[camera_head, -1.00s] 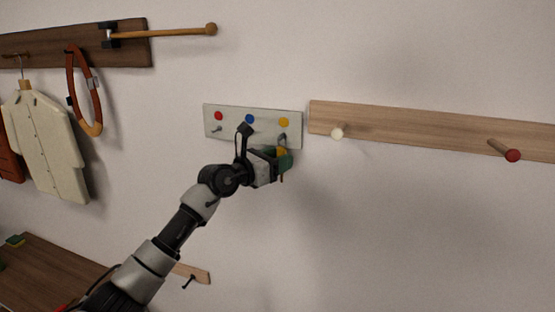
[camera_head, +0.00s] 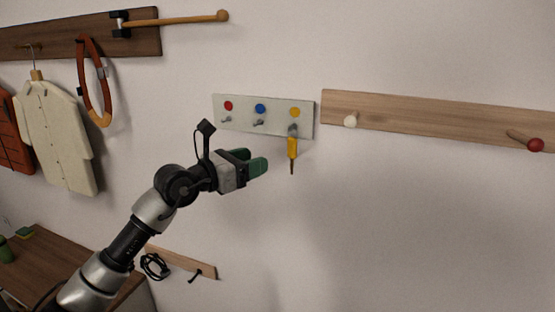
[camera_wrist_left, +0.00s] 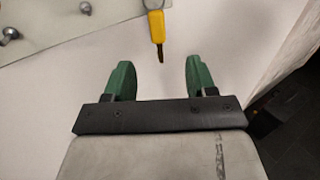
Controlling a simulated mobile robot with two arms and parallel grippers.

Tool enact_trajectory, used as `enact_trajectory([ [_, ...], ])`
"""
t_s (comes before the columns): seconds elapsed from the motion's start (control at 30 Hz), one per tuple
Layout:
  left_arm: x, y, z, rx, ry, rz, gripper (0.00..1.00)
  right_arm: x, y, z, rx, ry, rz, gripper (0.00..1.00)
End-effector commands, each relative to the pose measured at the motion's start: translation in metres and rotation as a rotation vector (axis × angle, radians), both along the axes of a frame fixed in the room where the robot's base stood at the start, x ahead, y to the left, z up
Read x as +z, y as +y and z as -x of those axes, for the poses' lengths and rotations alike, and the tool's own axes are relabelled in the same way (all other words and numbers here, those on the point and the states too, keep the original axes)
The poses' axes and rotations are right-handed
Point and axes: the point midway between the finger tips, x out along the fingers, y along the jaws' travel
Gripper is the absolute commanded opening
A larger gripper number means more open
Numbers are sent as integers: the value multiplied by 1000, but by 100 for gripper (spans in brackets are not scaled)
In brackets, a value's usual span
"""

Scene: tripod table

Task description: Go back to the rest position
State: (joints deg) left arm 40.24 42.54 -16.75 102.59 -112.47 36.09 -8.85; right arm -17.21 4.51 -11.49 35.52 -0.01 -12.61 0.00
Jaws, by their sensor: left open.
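My left gripper (camera_head: 256,166) is open and empty in front of the wall, below and left of the yellow key. Its two green fingers stand apart in the left wrist view (camera_wrist_left: 158,80). The yellow key (camera_head: 292,148) hangs from the hook under the yellow dot on the white key board (camera_head: 241,118). In the left wrist view the key (camera_wrist_left: 157,26) is beyond the fingertips, apart from them. My right gripper is in neither view.
A wooden rail (camera_head: 430,118) with a white peg and a red peg is on the right. A low rail (camera_head: 185,260) holds a black cable.

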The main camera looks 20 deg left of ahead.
Motion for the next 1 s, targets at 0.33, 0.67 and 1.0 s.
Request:
enact_trajectory([
  [0.33,-16,-43,33,-147,-13,411,56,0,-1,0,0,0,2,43],
  [0.67,-88,-14,99,24,141,1645,56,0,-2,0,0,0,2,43],
  [1.0,-279,5,216,985,525,2501,56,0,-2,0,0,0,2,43],
])
